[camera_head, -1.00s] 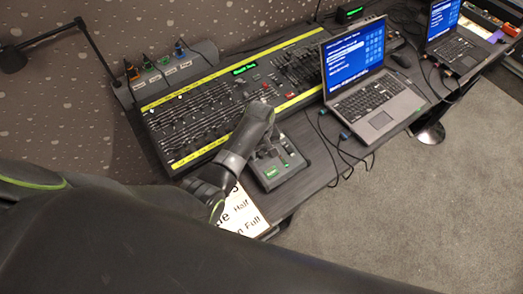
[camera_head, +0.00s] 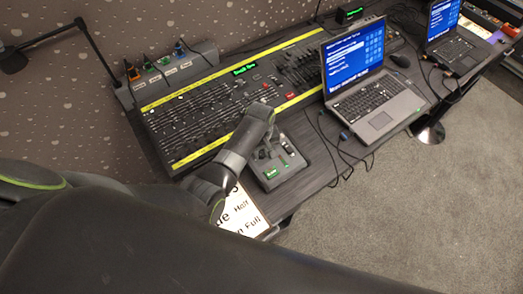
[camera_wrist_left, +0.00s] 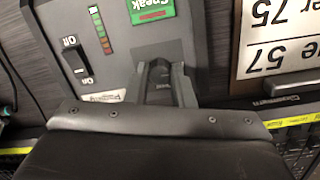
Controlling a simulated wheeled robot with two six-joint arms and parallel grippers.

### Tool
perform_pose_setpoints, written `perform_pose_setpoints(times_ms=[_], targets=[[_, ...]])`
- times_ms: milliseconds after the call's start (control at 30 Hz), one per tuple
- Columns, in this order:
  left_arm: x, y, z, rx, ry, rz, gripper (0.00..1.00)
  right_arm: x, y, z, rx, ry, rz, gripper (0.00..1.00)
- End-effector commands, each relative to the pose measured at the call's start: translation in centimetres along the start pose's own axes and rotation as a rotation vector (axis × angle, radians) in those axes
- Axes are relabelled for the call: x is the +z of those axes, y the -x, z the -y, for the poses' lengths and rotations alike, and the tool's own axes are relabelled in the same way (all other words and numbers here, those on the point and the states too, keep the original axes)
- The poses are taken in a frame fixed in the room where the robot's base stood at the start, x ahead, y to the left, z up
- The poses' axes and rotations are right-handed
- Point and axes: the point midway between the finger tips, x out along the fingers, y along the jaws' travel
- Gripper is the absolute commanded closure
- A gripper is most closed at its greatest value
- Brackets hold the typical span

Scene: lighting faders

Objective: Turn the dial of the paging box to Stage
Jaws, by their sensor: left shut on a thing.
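The paging box (camera_head: 285,171) is a grey box at the front edge of the desk, in front of the lighting console. In the left wrist view the box (camera_wrist_left: 115,50) shows a green "Speak" button (camera_wrist_left: 152,10), a column of level lights and an Off/On rocker switch (camera_wrist_left: 75,60). My left gripper (camera_head: 264,151) reaches down onto the box. In the left wrist view its fingers (camera_wrist_left: 160,75) are shut on the dial, just below the Speak button. The dial is mostly hidden by the fingers, and I cannot read its setting. My right gripper is not in view.
The lighting console (camera_head: 215,105) with yellow strips lies behind the box. A laptop (camera_head: 365,90) stands to the right, with cables hanging between it and the box. A printed sheet (camera_head: 242,214) lies left of the box, under my left arm.

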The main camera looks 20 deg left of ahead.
Motion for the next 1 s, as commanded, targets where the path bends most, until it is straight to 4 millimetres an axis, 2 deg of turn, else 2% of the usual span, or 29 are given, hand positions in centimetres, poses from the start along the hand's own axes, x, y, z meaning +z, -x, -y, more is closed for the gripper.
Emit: perform_pose_setpoints(times_ms=[267,1000], targets=[[-0.1,0.3,-0.1,-0.021,-0.158,0.01,1.0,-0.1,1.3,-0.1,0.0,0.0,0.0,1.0],[-0.1,0.2,-0.3,-0.107,-0.848,0.047,1.0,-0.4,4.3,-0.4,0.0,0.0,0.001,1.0]])
